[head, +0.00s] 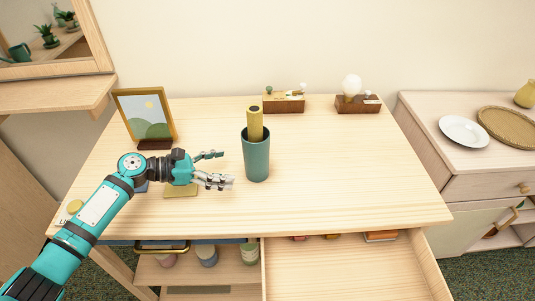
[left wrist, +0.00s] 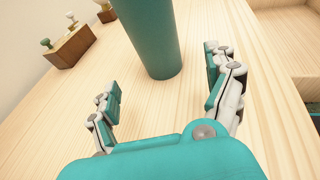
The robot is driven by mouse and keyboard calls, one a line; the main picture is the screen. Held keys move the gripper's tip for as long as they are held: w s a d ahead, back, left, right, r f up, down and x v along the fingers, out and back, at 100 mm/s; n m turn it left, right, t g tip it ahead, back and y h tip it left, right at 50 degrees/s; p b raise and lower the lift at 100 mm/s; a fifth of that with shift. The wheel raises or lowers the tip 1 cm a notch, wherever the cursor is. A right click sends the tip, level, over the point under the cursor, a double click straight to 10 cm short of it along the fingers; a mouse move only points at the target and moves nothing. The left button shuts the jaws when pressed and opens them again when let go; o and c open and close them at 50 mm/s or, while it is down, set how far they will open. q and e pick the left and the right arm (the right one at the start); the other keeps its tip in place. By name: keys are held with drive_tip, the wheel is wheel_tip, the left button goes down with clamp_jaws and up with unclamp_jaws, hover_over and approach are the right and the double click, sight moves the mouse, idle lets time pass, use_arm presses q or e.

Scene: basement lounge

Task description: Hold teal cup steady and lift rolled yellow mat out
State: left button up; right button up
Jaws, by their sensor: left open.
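The teal cup (head: 257,160) stands upright on the wooden table (head: 330,190), near its middle. The rolled yellow mat (head: 254,122) stands in the cup, its upper part showing above the rim and its lower part hidden. My left gripper (head: 221,168) is open and empty, a little to the left of the cup. In the left wrist view the cup (left wrist: 150,38) is ahead of the open fingers (left wrist: 168,92), roughly between their lines and apart from them. The mat is out of that view. My right gripper is not in view.
A picture frame (head: 146,117) stands at the back left. Two wooden blocks with small items, one (head: 284,104) behind the cup and one (head: 357,105) to the right, stand at the back. A drawer (head: 340,270) is open below the front edge. The table's right part is clear.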

sight(246, 167)
use_arm(q)
drive_tip(key=b+x, duration=0.2)
drive_tip(key=x, duration=0.1)
drive_tip(key=shift+f, duration=0.3)
drive_tip(key=b+x, duration=0.1)
drive_tip(key=x, duration=0.1)
drive_tip(key=shift+w+d+b, duration=0.1)
drive_tip(key=shift+d+b, duration=0.15)
drive_tip(key=shift+b, duration=0.05)
drive_tip(key=shift+p+x, duration=0.45)
drive_tip(key=shift+x, duration=1.35)
drive_tip(key=shift+r, duration=0.1)
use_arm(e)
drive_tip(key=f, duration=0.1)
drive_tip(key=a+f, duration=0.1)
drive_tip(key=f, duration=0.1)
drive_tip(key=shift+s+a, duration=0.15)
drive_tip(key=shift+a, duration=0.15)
use_arm(q)
drive_tip(key=shift+c, duration=0.4)
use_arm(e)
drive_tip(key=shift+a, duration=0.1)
use_arm(q)
drive_tip(key=c, duration=0.9)
drive_tip(key=shift+c, duration=0.9)
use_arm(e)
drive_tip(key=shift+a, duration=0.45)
